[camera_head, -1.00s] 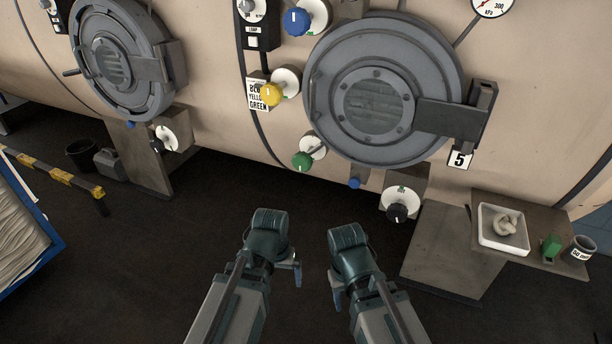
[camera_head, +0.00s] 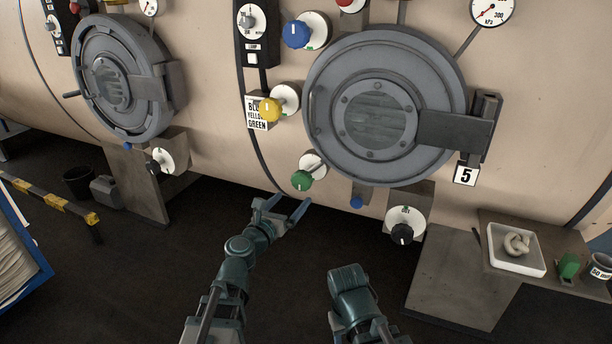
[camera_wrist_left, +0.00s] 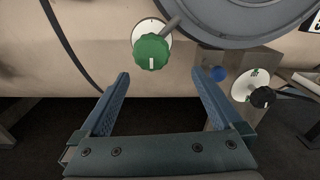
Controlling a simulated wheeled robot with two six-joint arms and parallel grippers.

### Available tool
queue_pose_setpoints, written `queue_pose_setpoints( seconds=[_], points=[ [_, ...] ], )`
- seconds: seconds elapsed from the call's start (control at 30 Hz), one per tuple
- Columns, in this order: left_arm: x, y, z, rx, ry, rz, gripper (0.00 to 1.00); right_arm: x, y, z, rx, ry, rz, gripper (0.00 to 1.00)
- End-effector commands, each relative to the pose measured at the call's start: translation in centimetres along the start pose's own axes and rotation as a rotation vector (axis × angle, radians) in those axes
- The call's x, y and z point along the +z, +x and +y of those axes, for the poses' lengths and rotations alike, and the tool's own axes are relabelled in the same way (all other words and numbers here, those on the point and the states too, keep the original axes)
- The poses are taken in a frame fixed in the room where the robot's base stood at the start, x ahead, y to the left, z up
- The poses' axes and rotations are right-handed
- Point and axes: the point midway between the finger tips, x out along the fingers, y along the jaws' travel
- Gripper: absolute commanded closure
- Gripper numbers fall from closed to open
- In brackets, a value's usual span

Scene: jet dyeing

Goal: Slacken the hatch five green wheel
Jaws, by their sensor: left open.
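The green wheel (camera_head: 301,180) sits on a white dial at the lower left of the round hatch (camera_head: 385,105) with the number 5 plate (camera_head: 466,174). It also shows in the left wrist view (camera_wrist_left: 151,53), beyond the fingertips and between their lines, with a white mark on its face. My left gripper (camera_head: 290,209) is open and empty, just below the green wheel and apart from it. Both of its fingers show spread in the left wrist view (camera_wrist_left: 162,84). My right arm is at the bottom of the head view, but its fingers cannot be made out.
A yellow wheel (camera_head: 270,109) and a blue wheel (camera_head: 296,34) sit above the green one. A black knob (camera_head: 402,233) on a white dial is at lower right. A side table holds a white tray (camera_head: 516,262), a green item (camera_head: 569,265) and a mug (camera_head: 599,267).

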Motion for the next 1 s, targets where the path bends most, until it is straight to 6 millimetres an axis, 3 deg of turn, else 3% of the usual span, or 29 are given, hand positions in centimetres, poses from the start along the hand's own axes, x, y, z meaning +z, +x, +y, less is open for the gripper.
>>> queue_pose_setpoints(
  seconds=[0.17, 0.53, 0.77, 1.0],
  points=[
    [0.7, 0.0, 1.1, 0.043, -0.139, -0.035, 0.00, 0.0, 0.0, 0.0, 0.000, 0.000, 0.000, 0.50],
    [0.8, 1.4, 1.2, 0.042, -0.142, -0.035, 0.00, 0.0, 0.0, 0.0, 0.000, 0.000, 0.000, 0.50],
    [0.9, 4.9, 1.4, 0.041, -0.141, -0.035, 0.00, 0.0, 0.0, 0.0, 0.000, 0.000, 0.000, 0.50],
    [1.0, 9.9, 1.6, 0.041, -0.140, -0.034, 0.00, 0.0, 0.0, 0.0, 0.000, 0.000, 0.000, 0.50]
  ],
)
